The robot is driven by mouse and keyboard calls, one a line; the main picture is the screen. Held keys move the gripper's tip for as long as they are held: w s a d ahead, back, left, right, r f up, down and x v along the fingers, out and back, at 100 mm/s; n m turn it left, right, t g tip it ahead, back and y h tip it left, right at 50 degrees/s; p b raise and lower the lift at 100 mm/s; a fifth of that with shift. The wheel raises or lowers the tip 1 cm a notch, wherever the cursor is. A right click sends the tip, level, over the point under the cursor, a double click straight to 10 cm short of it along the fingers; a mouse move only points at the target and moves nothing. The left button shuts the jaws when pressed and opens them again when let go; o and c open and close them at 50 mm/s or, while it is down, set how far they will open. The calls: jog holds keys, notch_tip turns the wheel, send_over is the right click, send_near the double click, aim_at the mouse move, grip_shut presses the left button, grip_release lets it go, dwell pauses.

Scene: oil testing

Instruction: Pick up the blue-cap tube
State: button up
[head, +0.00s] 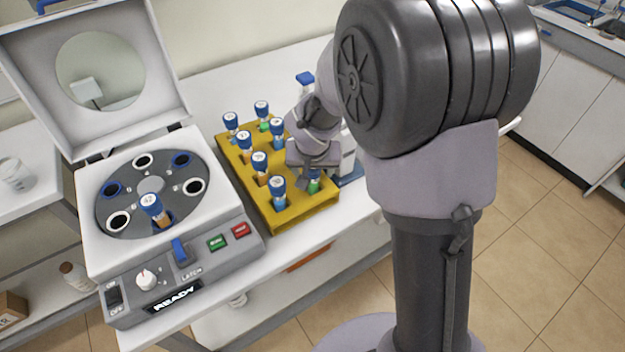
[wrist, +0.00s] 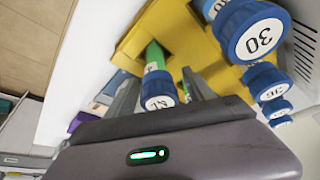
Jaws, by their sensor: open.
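A blue-cap tube (wrist: 157,90) with a green body stands in the yellow rack (wrist: 190,35), between the spread fingers of my gripper (wrist: 162,85) in the wrist view. Its cap lies close to the palm, and I see no clear grip on it. In the head view my gripper (head: 308,178) is over the right side of the yellow rack (head: 318,212), covering most of this tube (head: 314,186). Other blue-cap tubes stand in the rack, such as one at the front (head: 278,190). The wrist view shows a neighbouring cap marked 30 (wrist: 252,32).
An open-lidded centrifuge (head: 165,255) stands left of the rack, with one blue-cap tube (head: 153,207) in its rotor. A blue-topped item (head: 305,79) is behind the rack. The white bench (head: 215,90) has bare room behind the rack. Neighbouring tubes stand close to my gripper.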

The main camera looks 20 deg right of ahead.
jog(key=shift+s+r, duration=0.1)
jog(key=shift+r, duration=0.05)
jog(key=shift+c, duration=1.3)
jog(key=c, duration=1.1)
jog(key=shift+r, duration=0.15)
